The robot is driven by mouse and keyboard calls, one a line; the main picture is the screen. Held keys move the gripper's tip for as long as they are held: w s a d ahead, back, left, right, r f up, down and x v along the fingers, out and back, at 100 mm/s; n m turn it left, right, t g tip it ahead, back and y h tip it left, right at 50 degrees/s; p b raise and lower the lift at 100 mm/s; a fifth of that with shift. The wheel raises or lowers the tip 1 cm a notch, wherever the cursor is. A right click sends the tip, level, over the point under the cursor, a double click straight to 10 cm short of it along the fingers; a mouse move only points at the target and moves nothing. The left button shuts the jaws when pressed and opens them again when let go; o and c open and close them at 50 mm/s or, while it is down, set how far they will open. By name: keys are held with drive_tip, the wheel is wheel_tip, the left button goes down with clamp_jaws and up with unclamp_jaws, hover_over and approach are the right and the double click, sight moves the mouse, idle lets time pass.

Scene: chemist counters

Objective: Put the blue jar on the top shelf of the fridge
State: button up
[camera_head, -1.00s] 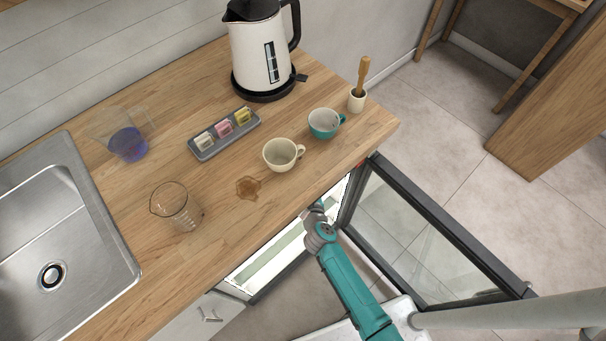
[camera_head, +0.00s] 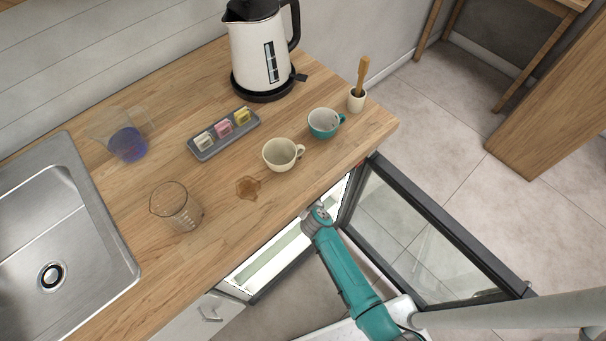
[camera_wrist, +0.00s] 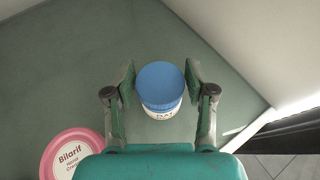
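The blue jar (camera_wrist: 160,85) has a blue lid and a white labelled side; it shows in the wrist view between my fingers. In the head view my arm reaches into the open lit fridge (camera_head: 262,262) under the counter, and the counter edge hides the jar and fingertips. The fridge's glass door (camera_head: 425,240) stands open to the right.
A pink jar of hand cream (camera_wrist: 75,155) is at the lower left in the wrist view. A pale wall (camera_wrist: 240,45) is close on the right. On the counter above are a kettle (camera_head: 262,55), cream cup (camera_head: 280,155), teal cup (camera_head: 323,124) and beaker (camera_head: 175,207).

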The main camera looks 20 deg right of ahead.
drive_tip(key=shift+s+r, duration=0.1)
drive_tip(key=shift+s+r, duration=0.15)
drive_tip(key=shift+s, duration=0.2)
drive_tip(key=s+a, duration=0.2)
drive_tip(key=s, duration=1.1)
drive_tip(key=shift+s+a+r, duration=0.2)
drive_tip(key=shift+s+r, duration=0.15)
drive_tip(key=shift+r, duration=0.1)
